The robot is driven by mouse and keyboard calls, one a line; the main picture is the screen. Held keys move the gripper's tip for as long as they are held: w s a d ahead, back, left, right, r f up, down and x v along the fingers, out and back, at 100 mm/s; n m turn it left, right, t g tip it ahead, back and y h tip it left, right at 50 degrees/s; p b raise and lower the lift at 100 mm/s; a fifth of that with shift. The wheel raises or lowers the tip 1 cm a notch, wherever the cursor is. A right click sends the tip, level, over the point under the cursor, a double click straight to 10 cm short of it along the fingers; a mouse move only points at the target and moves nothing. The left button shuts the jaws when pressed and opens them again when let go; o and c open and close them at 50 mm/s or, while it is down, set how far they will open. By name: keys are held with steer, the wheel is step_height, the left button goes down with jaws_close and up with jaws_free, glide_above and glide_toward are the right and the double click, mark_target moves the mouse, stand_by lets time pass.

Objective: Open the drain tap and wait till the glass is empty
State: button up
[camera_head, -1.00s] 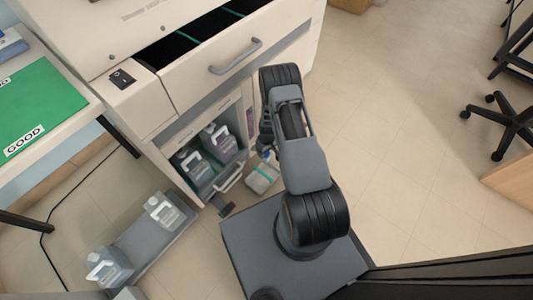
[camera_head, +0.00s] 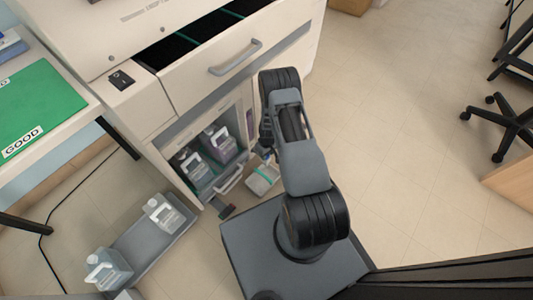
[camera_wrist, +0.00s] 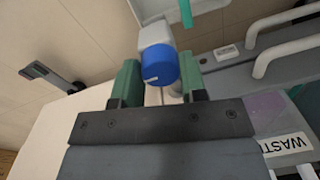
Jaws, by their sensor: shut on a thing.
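The blue tap knob (camera_wrist: 159,65) with a white mark sits on a pale fitting in the wrist view. My gripper (camera_wrist: 158,82) has its green fingers on both sides of the knob and is shut on it. A thin pale line shows below the knob; I cannot tell whether it is a stream. A white container with a teal band (camera_head: 263,179) stands on the floor by the machine's lower opening. A teal strip (camera_wrist: 186,13) shows above the knob in the wrist view. I cannot make out the glass or its liquid level. My arm hides most of the gripper in the head view.
The white machine has an open drawer (camera_head: 232,62) and several jugs (camera_head: 194,165) in its lower cabinet. A WASTE label (camera_wrist: 286,145) shows at right. Two jugs stand on a grey tray (camera_head: 150,243) at left. Floor at right is clear up to a chair (camera_head: 505,120).

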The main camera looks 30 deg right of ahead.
steer(key=m, duration=0.4)
steer(key=shift+m, duration=0.4)
steer(key=m, duration=0.4)
steer(key=shift+r+t, duration=0.1)
steer(key=shift+t, duration=0.2)
steer(key=m+p, duration=0.1)
steer(key=m, duration=0.4)
steer(key=shift+m+p, duration=0.6)
steer(key=shift+m, duration=1.6)
steer(key=o, duration=0.9)
steer(key=shift+s, duration=0.1)
steer(key=shift+o, duration=0.2)
step_height(320, 180, up, 14)
steer(key=p, duration=0.5)
steer(key=shift+s, duration=0.4)
